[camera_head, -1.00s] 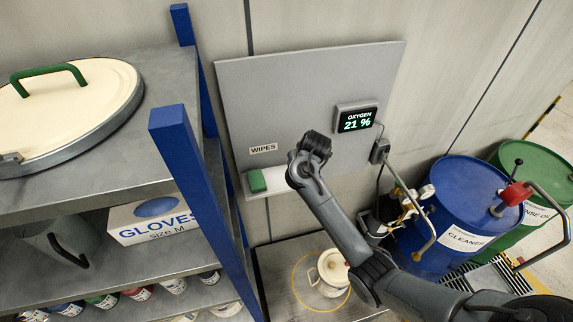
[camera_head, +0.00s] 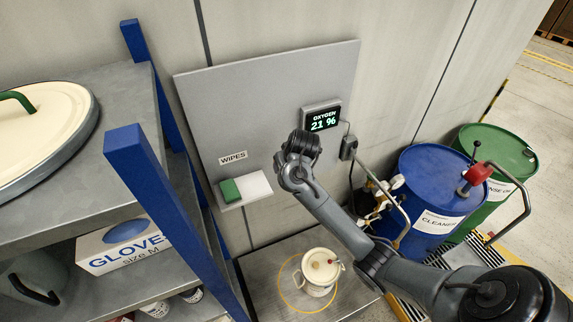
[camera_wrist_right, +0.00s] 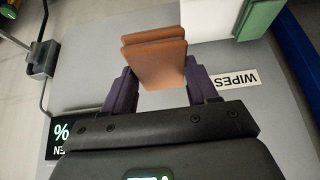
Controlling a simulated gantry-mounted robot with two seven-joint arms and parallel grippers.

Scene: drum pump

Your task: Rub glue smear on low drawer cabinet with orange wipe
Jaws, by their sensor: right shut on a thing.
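My right gripper (camera_wrist_right: 158,78) is shut on an orange wipe (camera_wrist_right: 153,60), a folded block sticking out beyond the fingers in the right wrist view. In the head view my right arm reaches in from the right, and its wrist end (camera_head: 298,150) is in front of the grey wall panel (camera_head: 262,95), right of the WIPES label (camera_head: 233,157); the fingers and wipe are hidden there. I cannot make out a glue smear or any drawer fronts. A low grey metal top (camera_head: 262,265) shows at the bottom centre. My left gripper is not in view.
A green block (camera_head: 229,191) sits on a small white ledge (camera_head: 256,187). A lidded cream pot (camera_head: 318,272) stands on the low top inside a yellow ring. A blue-post shelf (camera_head: 150,190) is at left; blue (camera_head: 425,195) and green (camera_head: 490,170) drums are at right.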

